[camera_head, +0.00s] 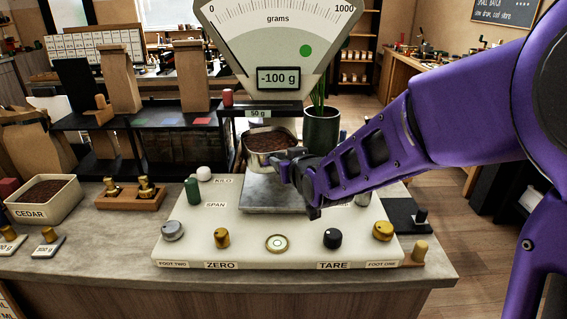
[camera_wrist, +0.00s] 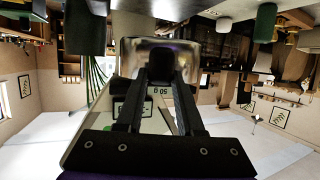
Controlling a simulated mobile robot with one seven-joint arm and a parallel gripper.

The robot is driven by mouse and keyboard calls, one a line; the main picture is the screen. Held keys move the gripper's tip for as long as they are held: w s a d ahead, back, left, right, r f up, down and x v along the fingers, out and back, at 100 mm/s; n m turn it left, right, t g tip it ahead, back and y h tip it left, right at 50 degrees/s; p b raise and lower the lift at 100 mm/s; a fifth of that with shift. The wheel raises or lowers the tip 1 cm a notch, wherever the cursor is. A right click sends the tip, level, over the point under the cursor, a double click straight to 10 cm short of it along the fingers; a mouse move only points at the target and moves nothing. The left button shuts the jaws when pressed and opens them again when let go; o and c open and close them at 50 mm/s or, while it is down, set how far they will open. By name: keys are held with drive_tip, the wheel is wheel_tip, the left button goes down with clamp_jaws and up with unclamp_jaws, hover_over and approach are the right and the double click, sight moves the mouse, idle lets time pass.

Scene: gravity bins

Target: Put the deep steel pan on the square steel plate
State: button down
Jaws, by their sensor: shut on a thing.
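The deep steel pan (camera_head: 264,160) holds dark brown grains and is upright in the head view. My gripper (camera_head: 291,158) is shut on its right side. In the wrist view the pan's shiny wall (camera_wrist: 132,58) lies between and beyond the fingers (camera_wrist: 160,75). The square steel plate (camera_head: 262,198) lies on the cream scale base, its right part hidden behind my gripper. The pan appears over the plate's back edge; whether it touches the plate cannot be told.
The scale's dial (camera_head: 280,40) stands behind, its display reading -100 g. A potted plant (camera_head: 322,128) stands close behind my gripper. Knobs and a green cylinder (camera_head: 193,190) surround the plate. A CEDAR tray (camera_head: 44,199) and a wooden weight block (camera_head: 131,198) are at left.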

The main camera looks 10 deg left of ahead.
drive_tip(key=b, duration=0.6)
hover_over(284, 205)
drive_tip(key=shift+f, duration=3)
drive_tip(key=shift+f+b, duration=0.45)
drive_tip(key=shift+b, duration=0.1)
drive_tip(key=shift+c, duration=2.3)
unclamp_jaws()
